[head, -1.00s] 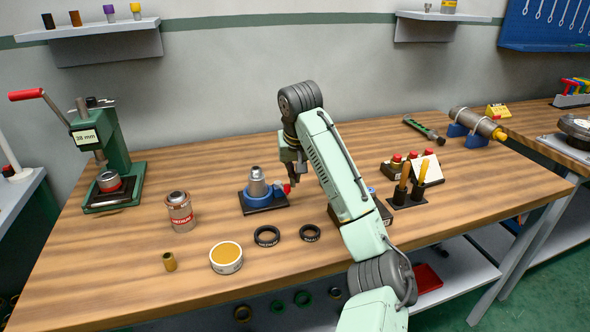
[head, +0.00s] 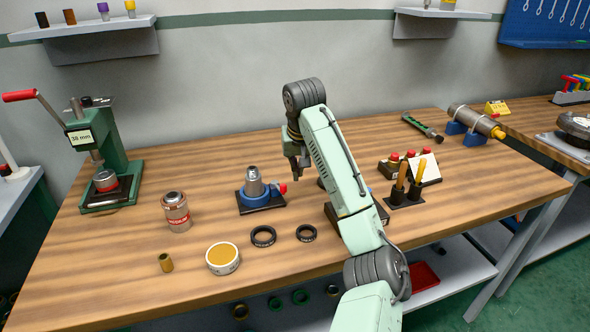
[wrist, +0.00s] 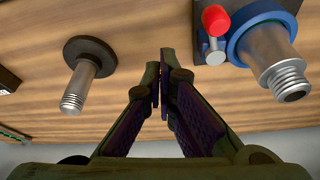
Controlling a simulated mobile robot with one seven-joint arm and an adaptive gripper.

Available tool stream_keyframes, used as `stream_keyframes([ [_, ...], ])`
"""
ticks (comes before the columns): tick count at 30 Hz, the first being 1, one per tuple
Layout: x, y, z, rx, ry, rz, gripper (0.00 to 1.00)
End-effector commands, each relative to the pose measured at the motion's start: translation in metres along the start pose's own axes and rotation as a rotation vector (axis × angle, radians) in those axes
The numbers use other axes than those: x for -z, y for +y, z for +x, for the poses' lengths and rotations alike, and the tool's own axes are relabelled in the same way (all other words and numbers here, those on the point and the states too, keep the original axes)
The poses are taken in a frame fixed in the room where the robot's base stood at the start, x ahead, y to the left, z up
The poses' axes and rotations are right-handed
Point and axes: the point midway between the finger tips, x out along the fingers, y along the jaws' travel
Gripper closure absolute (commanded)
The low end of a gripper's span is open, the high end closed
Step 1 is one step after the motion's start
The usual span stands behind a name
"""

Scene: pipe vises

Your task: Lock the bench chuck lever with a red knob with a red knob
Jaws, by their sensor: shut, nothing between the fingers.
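The bench chuck is a blue ring (head: 243,200) around a grey metal threaded cylinder (head: 254,181), on a black base plate (head: 264,208). Its lever's red knob (head: 282,188) sticks out at the right side of the ring. In the wrist view the red knob (wrist: 215,19) sits on a short metal lever (wrist: 215,54) beside the blue ring (wrist: 243,45). My gripper (head: 299,178) is to the right of the knob and apart from it. In the wrist view my gripper's fingers (wrist: 161,62) are shut and empty, left of the knob.
A black flange with a threaded stud (wrist: 85,72) stands left of my fingers in the wrist view. A can (head: 176,212), two black rings (head: 263,236) and a round tin (head: 223,258) are in front. A green press (head: 110,160) stands at the left.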

Motion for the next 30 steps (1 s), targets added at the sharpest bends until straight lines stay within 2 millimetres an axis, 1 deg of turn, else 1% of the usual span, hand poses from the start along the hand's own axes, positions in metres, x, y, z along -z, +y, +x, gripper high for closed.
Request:
stream_keyframes([
  [1,0.003,0.002,-0.001,-0.001,0.001,-0.001,1.0],
  [3,0.004,-0.002,-0.021,-0.005,0.007,-0.003,1.0],
  [6,0.006,-0.006,-0.045,-0.007,0.005,-0.002,1.0],
  [9,0.007,-0.011,-0.063,-0.005,0.004,-0.001,1.0],
  [12,0.008,-0.015,-0.078,-0.004,0.003,0.0,1.0],
  [15,0.009,-0.018,-0.088,-0.003,0.001,-0.002,1.0],
  [20,0.009,-0.02,-0.096,-0.001,0.0,0.0,1.0],
  [30,0.01,-0.022,-0.095,0.004,0.004,-0.004,1.0],
])
